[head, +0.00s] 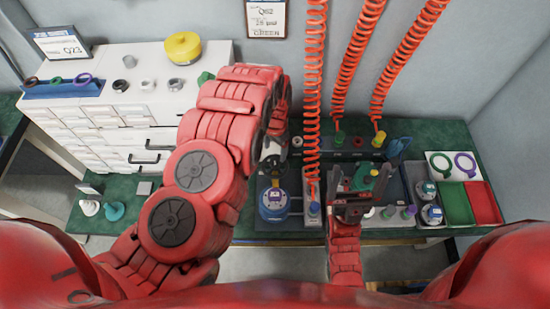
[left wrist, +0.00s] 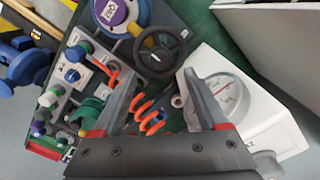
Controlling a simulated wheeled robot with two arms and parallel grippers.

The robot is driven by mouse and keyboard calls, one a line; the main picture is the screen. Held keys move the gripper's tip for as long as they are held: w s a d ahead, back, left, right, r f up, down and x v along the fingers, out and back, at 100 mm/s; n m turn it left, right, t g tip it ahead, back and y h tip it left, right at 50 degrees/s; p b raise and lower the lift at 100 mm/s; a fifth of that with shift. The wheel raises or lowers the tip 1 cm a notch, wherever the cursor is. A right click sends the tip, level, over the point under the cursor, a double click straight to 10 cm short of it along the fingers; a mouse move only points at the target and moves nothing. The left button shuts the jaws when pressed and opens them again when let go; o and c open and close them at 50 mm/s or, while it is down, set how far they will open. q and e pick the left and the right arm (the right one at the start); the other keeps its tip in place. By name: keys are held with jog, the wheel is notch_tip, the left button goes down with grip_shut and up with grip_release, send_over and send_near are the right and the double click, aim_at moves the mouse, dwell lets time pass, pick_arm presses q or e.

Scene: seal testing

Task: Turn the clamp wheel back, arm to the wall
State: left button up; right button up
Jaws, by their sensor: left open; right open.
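The clamp wheel (left wrist: 160,52), a black handwheel with spokes, shows in the left wrist view just past my open left fingers. It stands beside a blue, round-bodied instrument with a purple face (left wrist: 113,12). My left gripper (left wrist: 163,85) is open and empty, with its fingertips apart on the near side of the wheel; I cannot tell if they touch it. In the head view my left arm hides most of the wheel. My right gripper (head: 359,184) is open over the bench, near a green part (head: 364,176); I see nothing held in it.
A white gauge box (left wrist: 243,105) stands close to my left gripper's right finger. Orange coiled hoses (head: 314,90) hang from above by the wall. A white drawer cabinet (head: 130,110) stands left; green and red trays (head: 484,200) lie right.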

aim_at(275, 161)
pick_arm(q)
jog(key=shift+f+p, duration=0.65)
jog(key=shift+f, duration=2.6)
grip_shut()
